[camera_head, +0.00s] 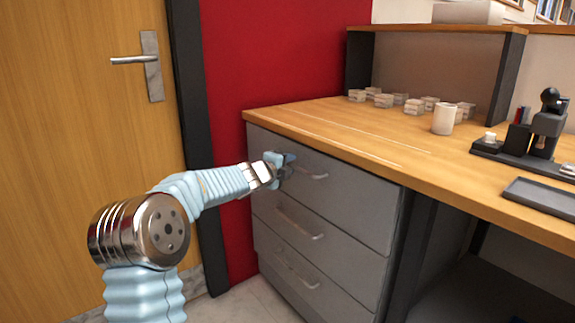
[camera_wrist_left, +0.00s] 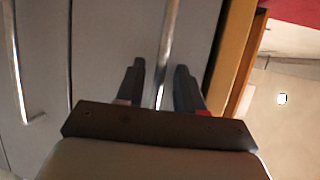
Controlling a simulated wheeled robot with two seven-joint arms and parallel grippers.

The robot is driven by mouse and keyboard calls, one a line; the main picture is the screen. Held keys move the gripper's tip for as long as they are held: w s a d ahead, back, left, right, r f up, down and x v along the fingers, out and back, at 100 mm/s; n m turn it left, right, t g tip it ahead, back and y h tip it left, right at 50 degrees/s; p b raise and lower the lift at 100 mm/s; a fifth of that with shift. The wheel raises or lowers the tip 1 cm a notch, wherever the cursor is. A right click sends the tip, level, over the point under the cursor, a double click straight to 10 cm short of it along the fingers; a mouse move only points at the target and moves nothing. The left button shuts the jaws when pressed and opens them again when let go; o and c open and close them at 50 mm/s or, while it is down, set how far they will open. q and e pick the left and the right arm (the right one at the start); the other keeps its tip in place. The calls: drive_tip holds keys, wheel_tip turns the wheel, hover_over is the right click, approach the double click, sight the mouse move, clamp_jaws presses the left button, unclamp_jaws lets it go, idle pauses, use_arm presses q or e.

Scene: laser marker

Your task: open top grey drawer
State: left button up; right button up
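The top grey drawer (camera_head: 335,191) is the uppermost of three in the cabinet under the wooden desk. Its front looks flush with the drawers below. Its metal handle (camera_head: 316,176) is partly covered by my left gripper (camera_head: 286,164) in the head view. In the left wrist view, the two dark fingers of my left gripper (camera_wrist_left: 160,85) stand apart, one on each side of the top handle bar (camera_wrist_left: 168,45). A gap shows between the bar and each finger, so the gripper is open around it. My right gripper is not in view.
The middle drawer handle (camera_head: 300,222) and bottom drawer handle (camera_head: 300,275) lie below. The desk top (camera_head: 350,128) overhangs the cabinet, with a mug (camera_head: 444,119) and several small blocks on it. A wooden door (camera_head: 80,140) stands at left. Some floor (camera_head: 255,300) is clear before the cabinet.

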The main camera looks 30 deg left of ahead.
use_arm(q)
drive_tip(key=shift+c, duration=0.4)
clamp_jaws()
